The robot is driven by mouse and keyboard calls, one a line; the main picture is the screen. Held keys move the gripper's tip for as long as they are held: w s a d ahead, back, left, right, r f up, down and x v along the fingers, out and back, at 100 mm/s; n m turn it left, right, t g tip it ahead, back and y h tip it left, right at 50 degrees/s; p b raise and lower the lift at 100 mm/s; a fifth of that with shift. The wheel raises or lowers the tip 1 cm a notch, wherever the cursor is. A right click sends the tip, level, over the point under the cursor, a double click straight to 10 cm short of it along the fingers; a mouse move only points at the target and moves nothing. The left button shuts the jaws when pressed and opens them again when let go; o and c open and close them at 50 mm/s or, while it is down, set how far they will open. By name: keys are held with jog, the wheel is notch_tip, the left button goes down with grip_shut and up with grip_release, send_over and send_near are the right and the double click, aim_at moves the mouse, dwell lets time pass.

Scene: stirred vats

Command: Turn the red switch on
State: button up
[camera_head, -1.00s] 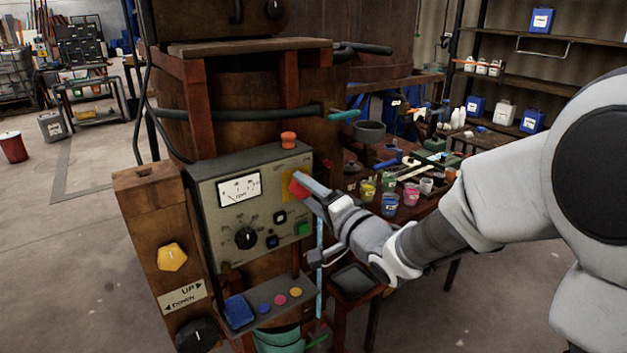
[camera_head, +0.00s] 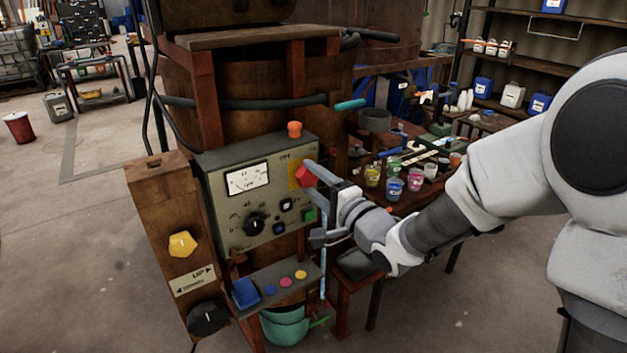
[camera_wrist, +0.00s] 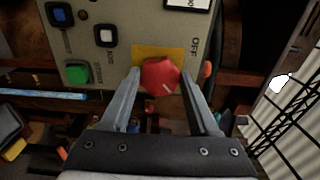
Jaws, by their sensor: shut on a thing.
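The red switch (camera_head: 304,175) is a faceted red knob on a yellow plate at the right side of the grey control panel (camera_head: 222,206). In the wrist view the red switch (camera_wrist: 160,76) sits between my two fingers, with a pale mark on its face and the word OFF printed beside the yellow plate (camera_wrist: 158,52). My gripper (camera_head: 312,172) reaches in from the right and is shut on the red switch. In the wrist view my gripper (camera_wrist: 161,84) has one finger on each side of the knob.
An orange knob (camera_head: 294,129) stands on top of the panel. The green button (camera_head: 309,215) and black dial (camera_head: 254,223) are close by. A shelf with coloured buttons (camera_head: 277,287) juts out below. A table with several cups (camera_head: 415,180) is behind my arm.

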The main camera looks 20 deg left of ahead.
jog(key=o, duration=1.4)
jog(key=b+v, duration=0.2)
jog(key=v, duration=0.4)
jog(key=b+v, duration=0.1)
jog(key=v, duration=0.5)
jog(key=shift+s+d+f+b, duration=0.15)
jog(key=shift+f+b, duration=0.1)
jog(key=shift+b, duration=0.1)
jog(key=shift+r+b+v, duration=0.15)
jog(key=shift+b+v, duration=1.1)
jog(key=shift+b, duration=0.25)
jog(key=shift+r+b+v, duration=0.1)
jog(key=shift+b+v, duration=1.2)
jog(key=shift+b, duration=0.2)
